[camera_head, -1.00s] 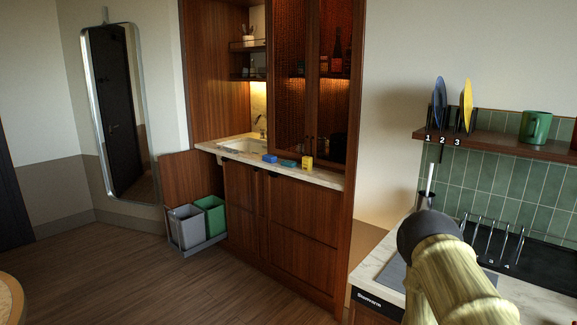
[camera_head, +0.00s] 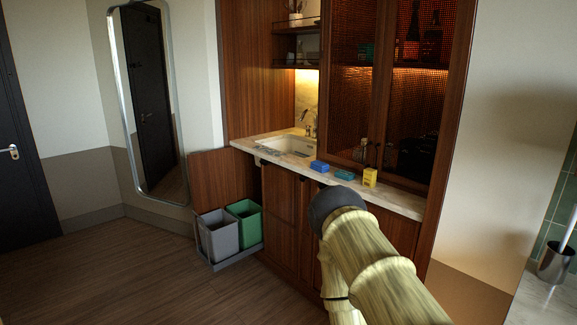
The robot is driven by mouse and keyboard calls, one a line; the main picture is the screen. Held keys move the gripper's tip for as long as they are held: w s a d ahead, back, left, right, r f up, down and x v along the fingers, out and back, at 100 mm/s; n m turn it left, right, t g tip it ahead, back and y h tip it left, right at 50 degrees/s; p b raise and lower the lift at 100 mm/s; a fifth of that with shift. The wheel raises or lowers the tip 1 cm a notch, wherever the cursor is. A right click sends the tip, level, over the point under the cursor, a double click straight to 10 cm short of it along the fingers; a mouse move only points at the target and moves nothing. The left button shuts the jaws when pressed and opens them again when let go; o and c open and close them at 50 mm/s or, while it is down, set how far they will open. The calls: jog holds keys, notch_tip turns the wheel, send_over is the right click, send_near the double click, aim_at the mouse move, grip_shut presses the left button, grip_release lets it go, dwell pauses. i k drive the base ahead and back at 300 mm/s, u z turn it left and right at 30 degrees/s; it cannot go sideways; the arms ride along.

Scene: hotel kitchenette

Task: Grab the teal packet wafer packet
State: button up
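A small teal packet (camera_head: 344,175) lies on the pale marble counter (camera_head: 400,201), between a blue packet (camera_head: 319,166) on its left and a yellow packet (camera_head: 370,177) on its right. My arm reaches up from the bottom right, and its dark end shows below the counter's front edge, apart from the packets. The fingers of my gripper cannot be made out from this view.
A sink (camera_head: 288,146) is set in the counter left of the packets. Wood cabinets with mesh doors (camera_head: 413,100) rise behind. A pulled-out drawer holds a grey bin (camera_head: 218,236) and a green bin (camera_head: 246,222). Wooden floor (camera_head: 120,270) is clear at left.

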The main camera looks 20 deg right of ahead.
aim_at(341, 174)
jog(key=i, duration=1.8)
jog(key=z, duration=0.3)
